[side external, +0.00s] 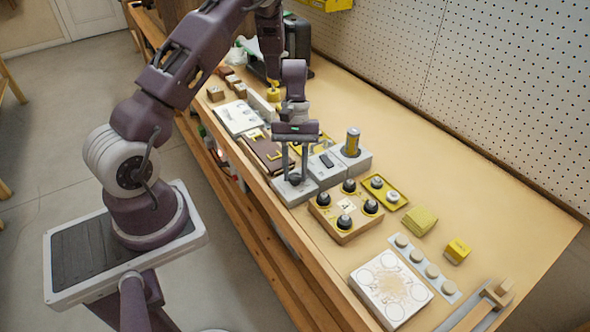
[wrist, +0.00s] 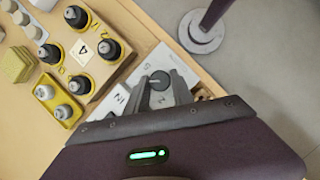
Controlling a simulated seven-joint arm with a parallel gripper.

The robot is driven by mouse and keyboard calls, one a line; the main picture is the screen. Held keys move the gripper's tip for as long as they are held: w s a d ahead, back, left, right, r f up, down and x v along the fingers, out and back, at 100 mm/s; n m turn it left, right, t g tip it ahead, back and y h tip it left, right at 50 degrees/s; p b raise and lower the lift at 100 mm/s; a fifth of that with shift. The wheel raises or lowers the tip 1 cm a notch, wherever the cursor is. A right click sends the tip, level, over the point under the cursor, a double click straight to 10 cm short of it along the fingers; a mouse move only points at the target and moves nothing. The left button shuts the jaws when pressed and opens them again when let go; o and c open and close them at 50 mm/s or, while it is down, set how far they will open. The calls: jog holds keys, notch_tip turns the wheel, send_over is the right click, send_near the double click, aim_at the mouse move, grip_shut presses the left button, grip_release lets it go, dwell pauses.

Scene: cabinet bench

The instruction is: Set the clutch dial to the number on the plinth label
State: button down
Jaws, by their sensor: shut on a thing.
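My gripper (wrist: 160,88) is shut on a small round dark dial (wrist: 159,78), one finger on each side. In the side view my gripper (side external: 293,179) points down at the near grey-white block (side external: 294,191) that carries the dial. Printed marks show on the block in the wrist view, but the dial's setting is not readable. A wooden plinth (side external: 350,232) with several black knobs on yellow collars stands to the right of the block. Its white label (wrist: 105,47) appears to read 4 in the wrist view; the side view shows the label (side external: 346,206) too small to read.
A yellow tray (side external: 400,199) with two pale knobs lies right of the plinth, beside yellow pads (side external: 420,220). Grey blocks adjoin the dial's block, one bearing a yellow cylinder (side external: 352,142). A white board (side external: 371,300) lies at the front.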

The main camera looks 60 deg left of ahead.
jog(key=c, duration=1.1)
grip_release()
jog(key=v, duration=0.7)
jog(key=shift+r, duration=0.2)
jog(key=s+d+r+m+t+y, duration=0.15)
jog(key=d+r, duration=0.25)
jog(key=r, duration=0.4)
jog(key=s+d+r+m+t, duration=0.25)
jog(key=d+r, duration=0.25)
jog(key=r, duration=0.3)
jog(key=s+d+r+m+t+y, duration=0.1)
jog(key=s+d+r+m+t, duration=0.1)
jog(key=s, duration=0.6)
jog(key=s+d+r+m+t+y, duration=0.1)
jog(key=s+d+r+m+t, duration=0.1)
jog(key=s, duration=0.6)
jog(key=d+r+m, duration=0.1)
jog(key=r+m, duration=0.1)
jog(key=m, duration=0.1)
jog(key=shift+s, duration=0.25)
